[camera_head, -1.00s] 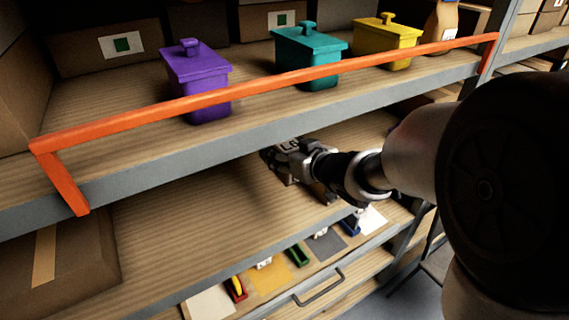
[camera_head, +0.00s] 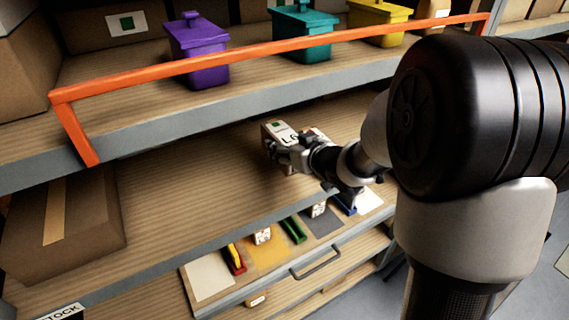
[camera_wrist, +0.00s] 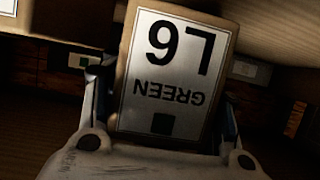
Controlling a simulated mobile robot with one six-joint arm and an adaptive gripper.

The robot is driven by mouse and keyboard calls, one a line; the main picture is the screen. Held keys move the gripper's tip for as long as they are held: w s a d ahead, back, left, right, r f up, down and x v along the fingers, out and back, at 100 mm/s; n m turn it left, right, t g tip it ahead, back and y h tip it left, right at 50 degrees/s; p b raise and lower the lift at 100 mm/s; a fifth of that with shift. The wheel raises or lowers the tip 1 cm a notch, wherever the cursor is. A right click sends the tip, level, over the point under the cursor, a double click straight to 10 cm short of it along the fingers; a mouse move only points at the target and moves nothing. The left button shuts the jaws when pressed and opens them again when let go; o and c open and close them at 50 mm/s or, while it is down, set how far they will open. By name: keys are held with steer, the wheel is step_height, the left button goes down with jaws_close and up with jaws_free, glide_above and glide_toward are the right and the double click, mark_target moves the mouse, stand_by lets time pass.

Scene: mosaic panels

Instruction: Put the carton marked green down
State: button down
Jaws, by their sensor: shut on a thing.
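The carton marked green (camera_wrist: 172,75) fills the middle of the wrist view. Its white label reads L6 and GREEN upside down, with a dark green square. My gripper (camera_wrist: 160,105) is shut on it, one finger on each side. In the head view the carton (camera_head: 277,131) is in my gripper (camera_head: 285,150), over the middle shelf (camera_head: 190,190). I cannot tell whether its underside touches the shelf board.
An upper shelf with an orange rail (camera_head: 270,60) holds purple (camera_head: 200,50), teal (camera_head: 303,30) and yellow (camera_head: 375,22) lidded bins. A large brown box (camera_head: 65,225) stands left on the middle shelf. Bare board lies between. Below is a tray (camera_head: 205,275) with small items.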

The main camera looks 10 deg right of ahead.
step_height(320, 180, down, 5)
steer(key=shift+w+r+b, duration=0.1)
steer(key=shift+b, duration=1)
steer(key=shift+r, duration=0.1)
steer(key=c, duration=1.1)
jaws_free()
steer(key=shift+f, duration=0.35)
steer(key=o, duration=0.5)
steer(key=shift+r, duration=0.1)
